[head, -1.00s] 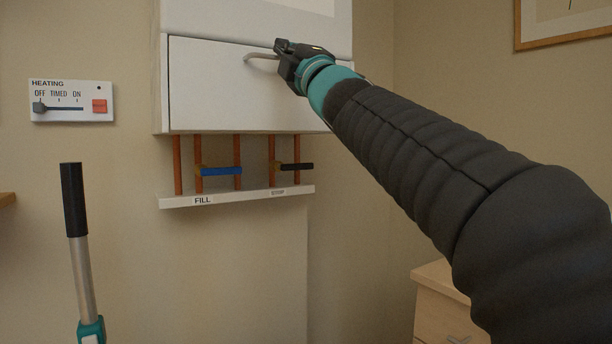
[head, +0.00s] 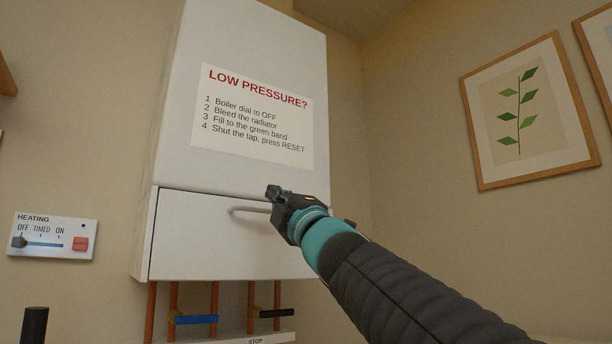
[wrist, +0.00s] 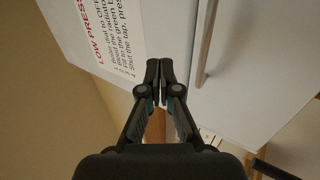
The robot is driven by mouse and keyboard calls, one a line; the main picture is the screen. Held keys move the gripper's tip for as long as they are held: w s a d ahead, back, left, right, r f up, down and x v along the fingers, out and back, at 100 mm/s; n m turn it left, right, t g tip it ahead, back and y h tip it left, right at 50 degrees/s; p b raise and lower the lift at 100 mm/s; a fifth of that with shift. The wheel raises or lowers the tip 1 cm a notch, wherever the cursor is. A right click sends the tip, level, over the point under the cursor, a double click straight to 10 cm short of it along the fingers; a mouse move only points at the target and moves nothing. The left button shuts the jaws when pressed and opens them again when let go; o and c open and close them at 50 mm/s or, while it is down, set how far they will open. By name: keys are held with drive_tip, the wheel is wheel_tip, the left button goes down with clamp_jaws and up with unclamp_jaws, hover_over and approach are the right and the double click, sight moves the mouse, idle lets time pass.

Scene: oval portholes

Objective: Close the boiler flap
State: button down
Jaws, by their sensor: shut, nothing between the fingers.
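The boiler flap (head: 215,245) is the white panel across the lower front of the white boiler (head: 250,60). It looks upright and about flush with the front, with a thin dark seam along its top and left edges. Its grey bar handle (head: 248,210) sits near the top edge; my gripper hides its right end. My gripper (head: 273,192) is shut and empty in front of the flap's top edge. In the wrist view my gripper (wrist: 160,72) has its fingertips together, beside the handle (wrist: 207,40) and apart from it in the picture. Whether it touches the flap I cannot tell.
Copper pipes with a blue lever (head: 196,319) and a black lever (head: 274,313) hang below the boiler. A heating control panel (head: 52,237) is on the wall at left. A framed leaf picture (head: 527,112) hangs at right.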

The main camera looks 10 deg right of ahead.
drive_tip(key=s+d+r, duration=0.2)
drive_tip(key=s+d, duration=0.3)
drive_tip(key=s, duration=0.4)
drive_tip(key=w+d+f+m+h, duration=0.7)
drive_tip(key=d+f+m+h, duration=0.1)
drive_tip(key=f+m+h, duration=0.45)
drive_tip(key=d+f+m+g+h, duration=0.1)
drive_tip(key=d+f+m+g, duration=0.15)
drive_tip(key=f, duration=0.55)
drive_tip(key=d+f+m+g+h, duration=0.1)
drive_tip(key=d+f+m+g, duration=0.15)
drive_tip(key=f, duration=0.45)
drive_tip(key=s+f+m+g, duration=0.2)
drive_tip(key=s+f+g, duration=0.25)
drive_tip(key=f, duration=0.55)
drive_tip(key=s+f+m+g, duration=0.3)
drive_tip(key=s+f, duration=0.3)
drive_tip(key=f, duration=0.4)
drive_tip(key=s+a+f+m+g+y, duration=0.1)
drive_tip(key=s+a+f+g+y, duration=0.2)
drive_tip(key=s+f, duration=1.1)
drive_tip(key=shift+s+a+g, duration=0.15)
drive_tip(key=shift+a+g, duration=0.2)
drive_tip(key=shift+a, duration=0.4)
drive_tip(key=shift+f, duration=0.1)
